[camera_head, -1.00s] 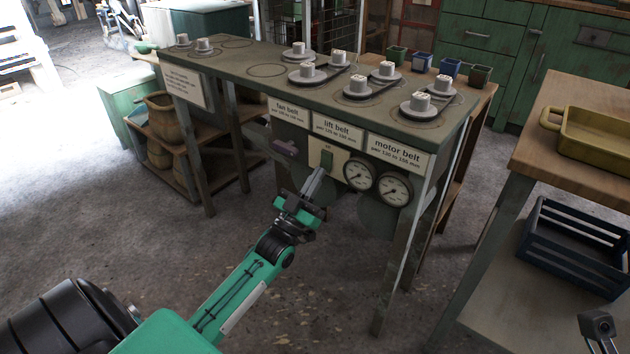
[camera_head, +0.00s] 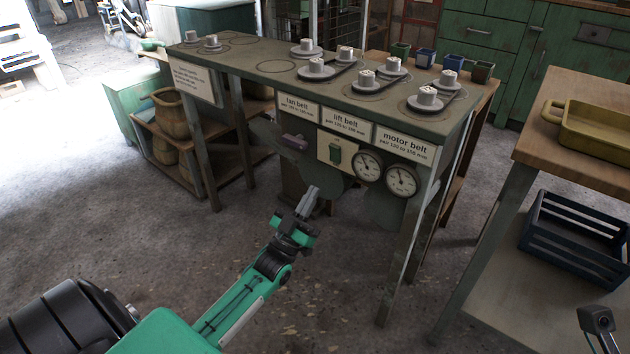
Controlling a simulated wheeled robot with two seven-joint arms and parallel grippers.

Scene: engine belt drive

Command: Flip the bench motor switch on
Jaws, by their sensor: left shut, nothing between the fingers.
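The bench motor switch (camera_head: 335,154) is a green block on a cream plate (camera_head: 323,150) on the front panel of the green bench, left of two round gauges. A small label above it is too small to read, and I cannot tell the switch's position for sure. My left gripper (camera_head: 313,192) is shut and empty. It is below and a little left of the switch, clear of it, pointing up toward the panel.
The bench top (camera_head: 275,68) carries several grey pulleys with belts. Two gauges (camera_head: 367,165) and a purple handle (camera_head: 294,141) share the panel. A wooden table (camera_head: 590,110) with a yellow tray (camera_head: 600,130) and a blue crate (camera_head: 575,240) stands at right. The floor before the bench is open.

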